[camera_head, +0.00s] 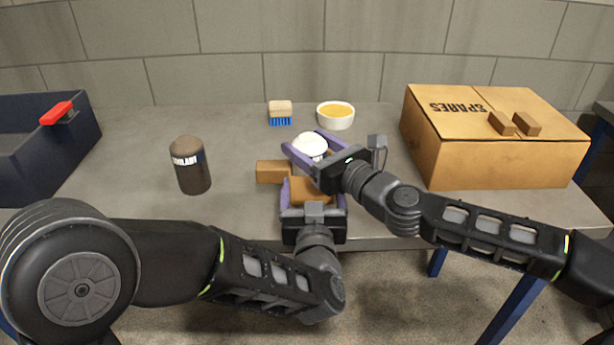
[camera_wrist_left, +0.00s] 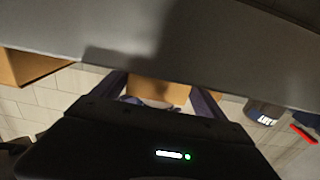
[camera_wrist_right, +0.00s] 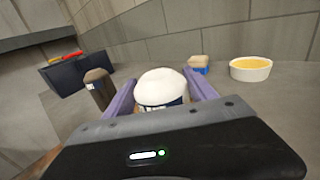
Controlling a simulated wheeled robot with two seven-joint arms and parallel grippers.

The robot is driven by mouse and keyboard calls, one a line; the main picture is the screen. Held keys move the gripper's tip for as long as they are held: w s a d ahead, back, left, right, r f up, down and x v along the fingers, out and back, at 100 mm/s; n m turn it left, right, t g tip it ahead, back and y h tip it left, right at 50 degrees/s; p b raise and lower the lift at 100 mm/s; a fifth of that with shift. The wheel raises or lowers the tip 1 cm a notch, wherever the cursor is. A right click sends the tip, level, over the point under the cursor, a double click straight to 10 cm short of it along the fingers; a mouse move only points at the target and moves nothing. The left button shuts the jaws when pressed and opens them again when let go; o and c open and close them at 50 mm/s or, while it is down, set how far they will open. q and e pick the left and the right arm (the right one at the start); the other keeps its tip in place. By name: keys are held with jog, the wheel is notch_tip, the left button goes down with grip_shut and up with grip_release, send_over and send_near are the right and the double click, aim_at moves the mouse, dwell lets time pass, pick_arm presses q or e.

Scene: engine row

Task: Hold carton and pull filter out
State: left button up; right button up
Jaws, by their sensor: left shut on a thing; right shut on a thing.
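The small brown carton (camera_head: 312,190) is at the table's front edge, in the head view. My left gripper (camera_head: 312,188) is shut on it from the front; the carton also shows between the fingers in the left wrist view (camera_wrist_left: 158,93). The filter (camera_head: 310,146), white-topped with a dark band, is just behind the carton. My right gripper (camera_head: 312,150) is shut on it from the right; its white top shows between the purple fingers in the right wrist view (camera_wrist_right: 162,86). The filter's lower part is hidden, so I cannot tell whether it is still partly inside the carton.
A brown flap or block (camera_head: 272,171) sits left of the carton. A dark coolant bottle (camera_head: 190,166) stands left. A brush (camera_head: 280,112) and a bowl (camera_head: 336,116) are behind. A spares box (camera_head: 490,150) is right; a dark bin (camera_head: 40,150) with a red handle is far left.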

jog(key=shift+r, duration=3.35)
jog(key=shift+r, duration=2.5)
pick_arm(q)
jog(key=o, duration=2)
jog(key=s, duration=1.2)
